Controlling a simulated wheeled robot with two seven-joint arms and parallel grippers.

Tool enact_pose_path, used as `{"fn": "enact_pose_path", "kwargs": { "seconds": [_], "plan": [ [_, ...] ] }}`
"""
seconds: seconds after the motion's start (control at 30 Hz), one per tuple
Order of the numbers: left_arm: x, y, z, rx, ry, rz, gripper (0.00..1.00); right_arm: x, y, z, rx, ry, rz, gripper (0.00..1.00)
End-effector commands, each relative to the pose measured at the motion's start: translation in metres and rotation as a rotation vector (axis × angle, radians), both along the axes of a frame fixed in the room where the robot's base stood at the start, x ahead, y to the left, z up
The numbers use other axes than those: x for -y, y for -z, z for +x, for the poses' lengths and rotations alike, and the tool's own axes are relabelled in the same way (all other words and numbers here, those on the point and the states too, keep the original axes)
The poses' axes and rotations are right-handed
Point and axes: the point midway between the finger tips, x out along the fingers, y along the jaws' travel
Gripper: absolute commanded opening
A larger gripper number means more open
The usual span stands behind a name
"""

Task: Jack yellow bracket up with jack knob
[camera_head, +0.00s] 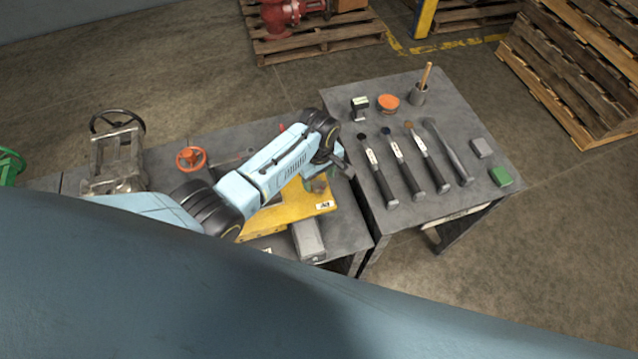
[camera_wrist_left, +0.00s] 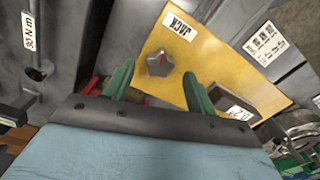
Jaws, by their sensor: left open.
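The yellow bracket (camera_head: 285,213) lies on the near dark table, partly hidden under my left arm. In the left wrist view the yellow bracket (camera_wrist_left: 215,55) fills the middle and carries a white JACK label. The grey jack knob (camera_wrist_left: 160,63), with a small red mark, sits on its face below that label. My left gripper (camera_wrist_left: 156,73) is open, with its two green fingers on either side of the knob in the picture. I cannot tell whether either finger touches it. In the head view the left gripper (camera_head: 318,181) is over the bracket's right part. My right gripper is not in view.
A grey block (camera_head: 307,240) lies beside the bracket at the table's near edge. An orange handwheel (camera_head: 191,158) stands left of my arm. Wooden pallets (camera_head: 580,70) stand behind.

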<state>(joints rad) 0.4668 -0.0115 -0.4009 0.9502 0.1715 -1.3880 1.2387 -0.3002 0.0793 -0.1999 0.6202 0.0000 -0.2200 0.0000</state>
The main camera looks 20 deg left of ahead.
Motion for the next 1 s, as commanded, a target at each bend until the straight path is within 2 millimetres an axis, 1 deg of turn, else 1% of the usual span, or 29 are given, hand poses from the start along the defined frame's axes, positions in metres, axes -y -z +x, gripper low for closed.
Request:
{"fn": "enact_pose_path", "kwargs": {
  "seconds": [0.03,0.2,0.33,0.53,0.57,0.8,0.9,1.0],
  "plan": [
    [0.0,0.01,0.0,-0.001,0.0,0.001,0.56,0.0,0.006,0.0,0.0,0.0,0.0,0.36],
    [0.0,0.024,0.001,0.001,0.001,-0.001,0.56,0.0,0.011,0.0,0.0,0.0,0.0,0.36],
    [0.0,0.027,0.0,0.0,0.001,0.0,0.56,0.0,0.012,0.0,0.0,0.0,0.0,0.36],
    [0.0,0.027,0.0,0.001,0.001,-0.001,0.56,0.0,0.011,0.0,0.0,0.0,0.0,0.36],
    [0.0,0.027,0.0,0.001,0.001,-0.001,0.55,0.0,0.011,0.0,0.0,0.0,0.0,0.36],
    [0.0,0.026,0.0,0.001,0.001,-0.001,0.24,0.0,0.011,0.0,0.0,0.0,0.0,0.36],
    [0.0,0.026,0.0,0.001,0.001,-0.001,0.12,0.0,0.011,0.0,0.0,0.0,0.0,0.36],
    [0.0,0.026,0.0,0.001,0.003,-0.001,0.12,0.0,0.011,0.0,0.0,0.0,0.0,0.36]
  ]
}}
